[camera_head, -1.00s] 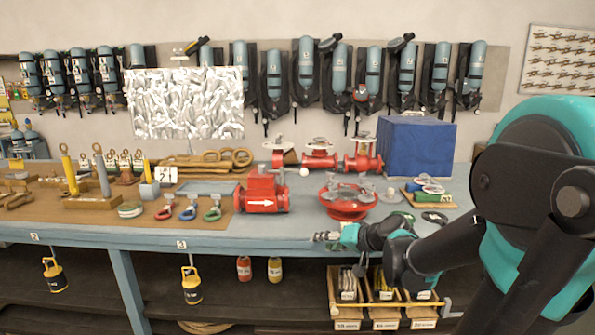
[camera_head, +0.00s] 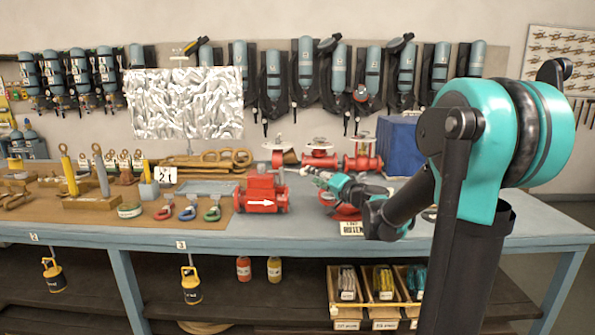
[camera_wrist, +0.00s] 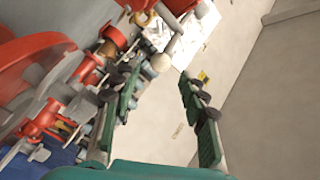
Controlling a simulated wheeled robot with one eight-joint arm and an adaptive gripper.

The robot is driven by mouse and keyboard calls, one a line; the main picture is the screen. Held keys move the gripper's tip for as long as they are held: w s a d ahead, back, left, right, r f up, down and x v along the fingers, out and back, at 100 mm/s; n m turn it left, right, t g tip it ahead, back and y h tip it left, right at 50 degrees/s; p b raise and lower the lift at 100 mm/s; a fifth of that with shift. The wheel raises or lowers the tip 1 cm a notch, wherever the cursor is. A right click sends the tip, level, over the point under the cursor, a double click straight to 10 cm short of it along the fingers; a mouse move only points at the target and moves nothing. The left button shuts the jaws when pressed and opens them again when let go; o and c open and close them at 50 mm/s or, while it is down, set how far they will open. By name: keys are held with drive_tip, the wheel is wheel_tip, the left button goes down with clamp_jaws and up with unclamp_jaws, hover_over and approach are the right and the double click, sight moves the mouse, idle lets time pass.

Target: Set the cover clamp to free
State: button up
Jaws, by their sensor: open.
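A red round fitting (camera_head: 346,213) on the blue bench is mostly hidden behind my arm in the head view. In the wrist view a large red wheel-like part (camera_wrist: 35,68) and red fittings with grey and metal parts (camera_wrist: 62,112) fill the left side. I cannot tell which part is the cover clamp, nor its setting. My gripper (camera_head: 314,175) is above the bench, right of the red block with a white arrow (camera_head: 262,194). Its jaws also show in the wrist view (camera_wrist: 158,80), open with nothing between them.
Red valves (camera_head: 319,155) stand at the back of the bench (camera_head: 270,237). A blue box (camera_head: 401,145) is behind my arm. Three coloured-handled shackles lie left of the red block. Below is a wooden crate (camera_head: 346,313). The bench's front right is clear.

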drive_tip(key=x, duration=0.9)
drive_tip(key=shift+w+a, duration=0.3)
clamp_jaws()
